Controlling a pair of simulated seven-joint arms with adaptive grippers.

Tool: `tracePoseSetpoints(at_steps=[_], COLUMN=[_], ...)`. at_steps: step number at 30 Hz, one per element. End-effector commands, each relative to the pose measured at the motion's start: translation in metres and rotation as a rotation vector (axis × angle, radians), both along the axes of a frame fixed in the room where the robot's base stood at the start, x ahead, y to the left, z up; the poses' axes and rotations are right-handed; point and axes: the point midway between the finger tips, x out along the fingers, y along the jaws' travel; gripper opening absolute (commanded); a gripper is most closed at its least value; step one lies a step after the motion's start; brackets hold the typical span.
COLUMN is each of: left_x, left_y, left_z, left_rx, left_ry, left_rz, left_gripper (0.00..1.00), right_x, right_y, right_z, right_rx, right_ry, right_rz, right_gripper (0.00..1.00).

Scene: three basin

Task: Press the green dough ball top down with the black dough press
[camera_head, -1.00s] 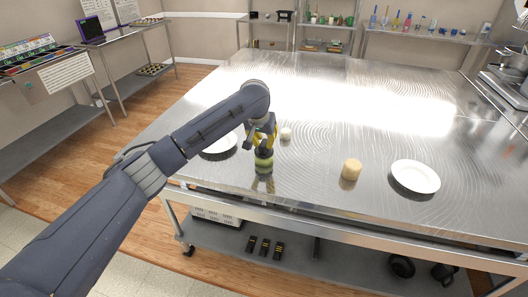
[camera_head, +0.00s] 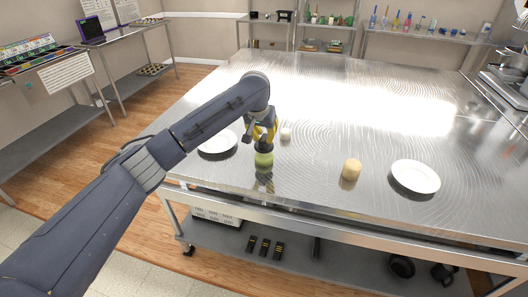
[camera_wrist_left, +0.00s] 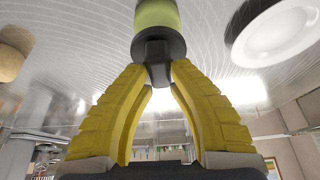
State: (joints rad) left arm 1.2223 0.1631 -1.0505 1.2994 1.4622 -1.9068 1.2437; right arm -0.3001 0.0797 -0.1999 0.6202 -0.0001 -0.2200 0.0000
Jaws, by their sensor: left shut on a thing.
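The green dough ball (camera_head: 264,160) stands on the steel table near its front edge, below my left gripper. It looks like a short upright cylinder and also shows in the left wrist view (camera_wrist_left: 157,13). The black dough press (camera_wrist_left: 172,45) has a round disc and a short stem. Its disc lies against the top of the green dough, with no gap that I can see. My left gripper (camera_wrist_left: 157,74) is shut on the press's stem; in the head view the gripper (camera_head: 263,136) points down over the dough. My right gripper is not in view.
A tan dough piece (camera_head: 351,169) stands to the right, beside a white plate (camera_head: 415,176). A small white piece (camera_head: 286,134) stands just behind the green dough. Another white plate (camera_head: 215,145) lies left, partly behind my arm. The table's back is clear.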

Motion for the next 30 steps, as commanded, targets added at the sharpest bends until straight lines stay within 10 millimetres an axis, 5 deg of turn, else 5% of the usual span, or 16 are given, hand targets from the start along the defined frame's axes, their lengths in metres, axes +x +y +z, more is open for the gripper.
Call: tracePoseSetpoints(at_steps=[30], left_x=[0.0], left_y=[0.0], left_z=[-0.03], left_rx=[0.0], left_ry=[0.001], left_rz=[0.0], left_gripper=[0.0], right_x=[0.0], right_y=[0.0], right_z=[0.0], right_rx=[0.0], right_ry=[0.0], right_rz=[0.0], right_gripper=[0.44])
